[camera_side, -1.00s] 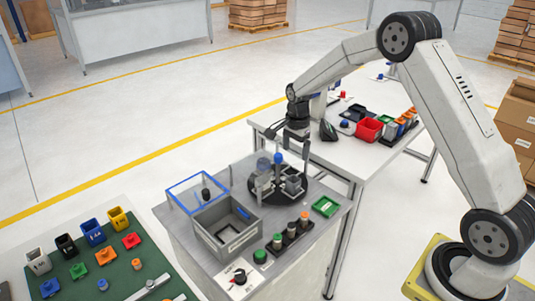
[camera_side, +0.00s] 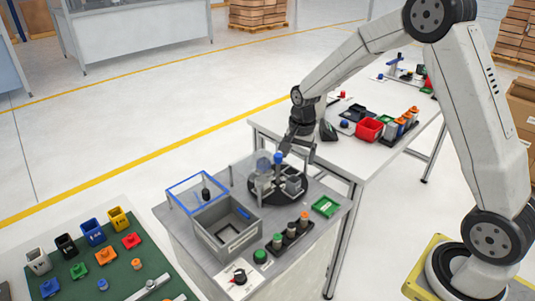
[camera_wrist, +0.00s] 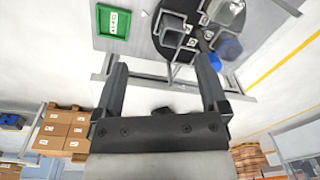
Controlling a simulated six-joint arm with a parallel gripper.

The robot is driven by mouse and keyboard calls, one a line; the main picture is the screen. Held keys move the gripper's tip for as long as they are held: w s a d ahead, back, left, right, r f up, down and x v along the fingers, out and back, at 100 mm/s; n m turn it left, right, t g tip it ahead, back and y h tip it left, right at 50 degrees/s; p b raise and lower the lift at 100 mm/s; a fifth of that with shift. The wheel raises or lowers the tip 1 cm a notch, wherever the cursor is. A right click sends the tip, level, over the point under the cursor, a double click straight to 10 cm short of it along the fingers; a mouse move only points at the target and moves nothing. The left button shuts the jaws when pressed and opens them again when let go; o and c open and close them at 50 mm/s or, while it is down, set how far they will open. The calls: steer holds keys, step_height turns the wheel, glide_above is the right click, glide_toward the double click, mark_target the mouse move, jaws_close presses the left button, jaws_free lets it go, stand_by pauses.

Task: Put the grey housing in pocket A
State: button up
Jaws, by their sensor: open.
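My gripper (camera_side: 298,152) is open, with nothing between its fingers. It hangs tilted over the back edge of the black turntable (camera_side: 257,192) on the grey bench. In the wrist view my gripper (camera_wrist: 162,68) shows two spread fingers, with the turntable beyond their tips. A grey, square, open-topped part (camera_side: 294,184) sits on the turntable; it also shows in the wrist view (camera_wrist: 173,28). It looks like the grey housing, apart from my fingers. A grey box (camera_side: 38,262) stands at the left on the green mat. I cannot read any pocket letter A.
A blue-topped post (camera_side: 278,158) rises from the turntable close to my gripper. A grey bin (camera_side: 226,243), a blue-edged clear frame (camera_side: 196,190) and a green tray (camera_side: 325,207) stand around it. A white table (camera_side: 345,152) with bins lies behind.

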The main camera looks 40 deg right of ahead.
steer(key=s+a+n+t, duration=0.1)
steer(key=s+a+n, duration=0.3)
steer(key=s, duration=0.5)
steer(key=s+a+r+n, duration=0.1)
steer(key=s+a+n, duration=0.3)
steer(key=s+n, duration=0.4)
steer(key=shift+s+r+n+t, duration=0.3)
steer(key=shift+s+n+t, duration=0.1)
steer(key=shift+n, duration=0.2)
steer(key=shift+w+a, duration=0.1)
steer(key=shift+c, duration=0.2)
